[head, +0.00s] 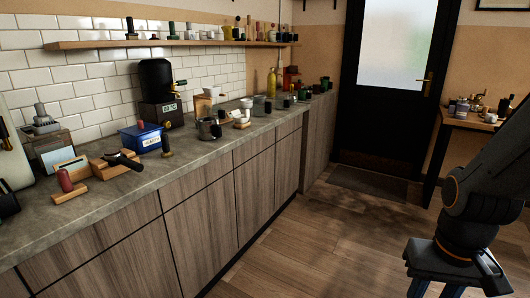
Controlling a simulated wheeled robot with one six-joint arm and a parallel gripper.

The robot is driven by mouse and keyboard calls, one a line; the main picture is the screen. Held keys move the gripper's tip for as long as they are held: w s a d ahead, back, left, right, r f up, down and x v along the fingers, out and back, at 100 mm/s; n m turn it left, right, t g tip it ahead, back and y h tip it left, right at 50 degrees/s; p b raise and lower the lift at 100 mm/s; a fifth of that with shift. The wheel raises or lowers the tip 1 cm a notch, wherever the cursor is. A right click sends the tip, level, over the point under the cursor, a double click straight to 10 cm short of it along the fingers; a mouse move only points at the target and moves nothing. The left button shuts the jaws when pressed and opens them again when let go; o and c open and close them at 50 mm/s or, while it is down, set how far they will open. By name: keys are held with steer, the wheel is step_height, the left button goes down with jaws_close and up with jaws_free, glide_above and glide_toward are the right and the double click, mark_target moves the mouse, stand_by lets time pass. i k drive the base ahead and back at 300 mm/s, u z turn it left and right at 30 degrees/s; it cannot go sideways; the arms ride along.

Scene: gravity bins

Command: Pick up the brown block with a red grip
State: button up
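A small brown wooden block (70,194) with an upright, rounded red grip (65,180) rests near the front edge of the grey counter, at the far left of the head view. A larger brown wooden stand (108,170) lies just behind and to the right of it, with a black-handled tool (125,161) on top. My gripper (436,288) hangs at the lower right, over the floor and far from the block. Its two bluish fingers are apart with nothing visible between them. Their tips are cut off by the bottom edge.
The counter (130,198) runs from the left front towards the door (390,80). A blue box (143,137), a black dispenser (158,90) and several cups stand along it. A shelf (90,44) hangs above. A side table (465,121) stands at right. The floor between is clear.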

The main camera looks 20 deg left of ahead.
mark_target(68, 191)
steer(key=u, duration=0.7)
steer(key=i, duration=0.9)
steer(key=u, duration=1.75)
steer(key=i, duration=0.95)
steer(key=u, duration=0.5)
